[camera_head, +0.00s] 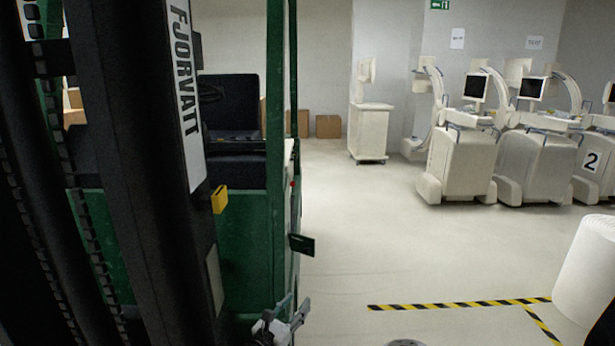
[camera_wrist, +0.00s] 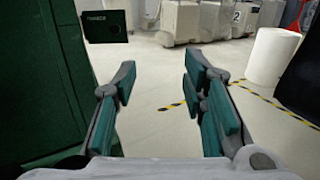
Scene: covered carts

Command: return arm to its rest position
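My gripper (camera_wrist: 160,100) shows in the wrist view with its two teal-padded fingers spread apart. Nothing is between the fingers; bare floor shows through the gap. In the head view my gripper (camera_head: 283,325) is at the bottom edge, close to the green forklift (camera_head: 245,250). In the wrist view the green forklift body (camera_wrist: 40,75) fills the left side, just beside the left finger.
The forklift's black mast (camera_head: 140,150) fills the left of the head view. Covered carts (camera_head: 465,165) stand at the back right. A white cylinder (camera_head: 588,270) stands at the right, by yellow-black floor tape (camera_head: 460,303). The middle floor is clear.

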